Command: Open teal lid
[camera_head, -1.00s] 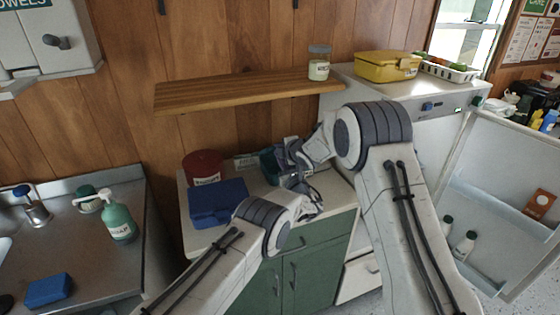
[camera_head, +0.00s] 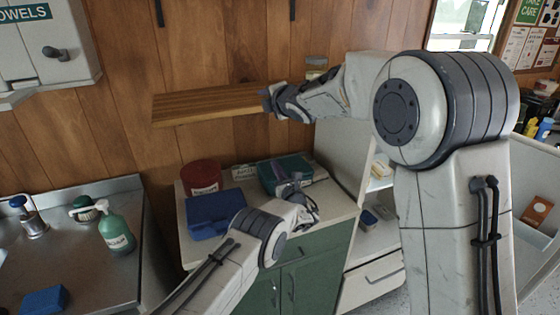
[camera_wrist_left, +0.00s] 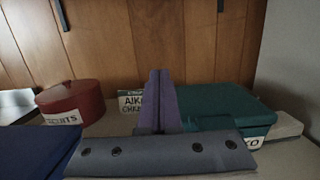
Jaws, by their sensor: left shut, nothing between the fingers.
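The teal box (camera_head: 298,164) stands at the back of the counter; its teal lid (camera_wrist_left: 215,103) looks closed in the left wrist view. A white label ending in "KO" (camera_wrist_left: 254,141) is on its front. My left gripper (camera_head: 280,170) is shut and empty, with its fingers at the left front of the box. In the left wrist view the purple fingers (camera_wrist_left: 160,88) are together and overlap the box's left edge; I cannot tell if they touch it. My right gripper (camera_head: 270,98) is raised at the wooden shelf's right end; its jaws are unclear.
A blue box (camera_head: 213,211) and a red tin (camera_head: 203,177) stand left of the teal box. A small sign (camera_wrist_left: 131,101) is behind them. The wooden shelf (camera_head: 205,105) hangs above. A soap bottle (camera_head: 117,232) and blue sponge (camera_head: 45,300) are on the sink unit.

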